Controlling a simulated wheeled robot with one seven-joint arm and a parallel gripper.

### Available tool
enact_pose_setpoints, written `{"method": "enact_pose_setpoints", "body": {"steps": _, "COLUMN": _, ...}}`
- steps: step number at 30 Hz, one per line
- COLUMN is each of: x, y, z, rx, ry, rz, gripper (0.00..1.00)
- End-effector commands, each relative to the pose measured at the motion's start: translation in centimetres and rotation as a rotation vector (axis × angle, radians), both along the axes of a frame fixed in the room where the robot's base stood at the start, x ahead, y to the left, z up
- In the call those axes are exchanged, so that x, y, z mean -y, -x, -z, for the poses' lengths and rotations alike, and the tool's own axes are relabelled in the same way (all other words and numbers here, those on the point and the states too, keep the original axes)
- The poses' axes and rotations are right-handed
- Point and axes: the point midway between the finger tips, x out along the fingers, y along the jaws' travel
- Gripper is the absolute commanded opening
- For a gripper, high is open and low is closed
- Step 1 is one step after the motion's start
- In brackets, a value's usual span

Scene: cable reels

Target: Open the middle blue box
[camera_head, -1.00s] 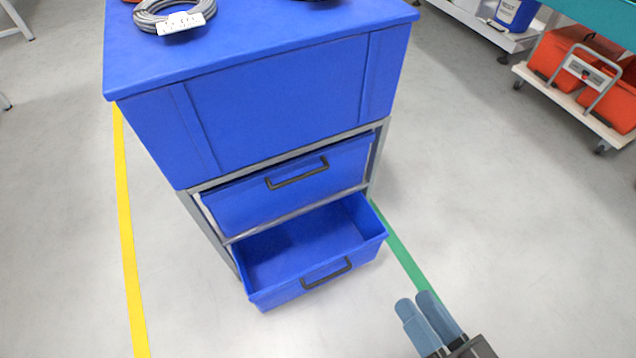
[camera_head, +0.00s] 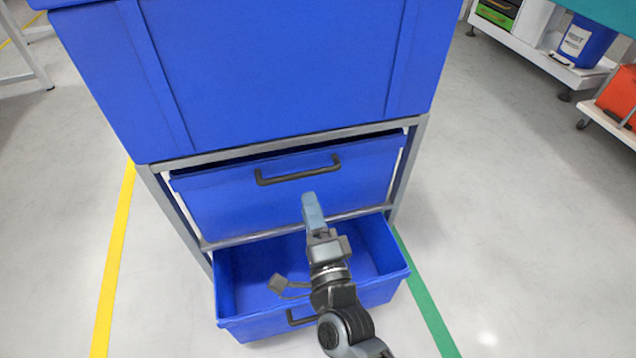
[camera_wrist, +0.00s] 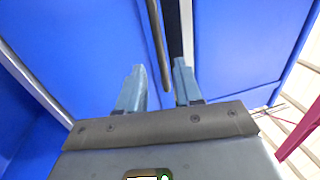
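The middle blue box (camera_head: 235,205) sits in the grey frame, its front near the frame and its black handle (camera_head: 298,177) across the upper front. My gripper (camera_head: 312,208) is in front of this box, just below the handle in the head view. In the wrist view the two blue-grey fingers (camera_wrist: 157,82) are apart, with nothing held. The dark handle (camera_wrist: 158,45) shows between them in the picture, its end near fingertip level; I cannot tell how far it is in depth.
The lower blue box (camera_head: 255,325) is pulled out below, under my arm. The large blue upper cabinet (camera_head: 270,70) stands directly above the middle box. A grey frame post (camera_head: 408,170) stands at the right. Floor is clear on both sides; a shelf (camera_head: 560,70) stands far right.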

Motion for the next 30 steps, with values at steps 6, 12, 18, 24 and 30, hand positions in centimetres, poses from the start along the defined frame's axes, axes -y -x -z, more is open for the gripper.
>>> {"method": "enact_pose_setpoints", "body": {"steps": 6, "x": -0.8, "y": -1.9, "z": -0.4, "rx": 0.000, "ry": -0.013, "rz": -0.004, "gripper": 0.35}}
{"method": "enact_pose_setpoints", "body": {"steps": 12, "x": -1.6, "y": -4.8, "z": -1.0, "rx": 0.000, "ry": -0.013, "rz": -0.005, "gripper": 0.35}}
{"method": "enact_pose_setpoints", "body": {"steps": 18, "x": -2.2, "y": -7.0, "z": -1.4, "rx": 0.000, "ry": -0.010, "rz": -0.004, "gripper": 0.35}}
{"method": "enact_pose_setpoints", "body": {"steps": 24, "x": -2.4, "y": -7.6, "z": -1.5, "rx": -0.002, "ry": -0.009, "rz": -0.004, "gripper": 0.35}}
{"method": "enact_pose_setpoints", "body": {"steps": 30, "x": -2.4, "y": -7.6, "z": -1.5, "rx": -0.002, "ry": -0.010, "rz": -0.003, "gripper": 0.34}}
